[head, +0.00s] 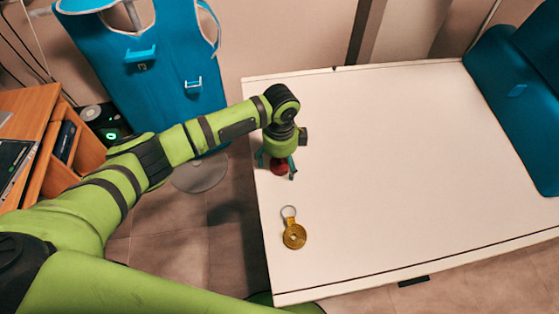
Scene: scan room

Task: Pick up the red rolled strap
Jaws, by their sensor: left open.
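The red rolled strap (279,167) lies on the white table (400,150) near its left edge. It is partly hidden by my left gripper (277,170), which points down over it. The gripper's fingers are open, one on each side of the strap. I cannot tell whether the fingers touch it. My right gripper is not in view.
A gold round tag with a ring (294,235) lies on the table nearer to me. A teal cushion (510,110) is at the table's right end. A blue apron (150,65) hangs behind on the left. A wooden desk (32,105) stands at far left. The table's middle is clear.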

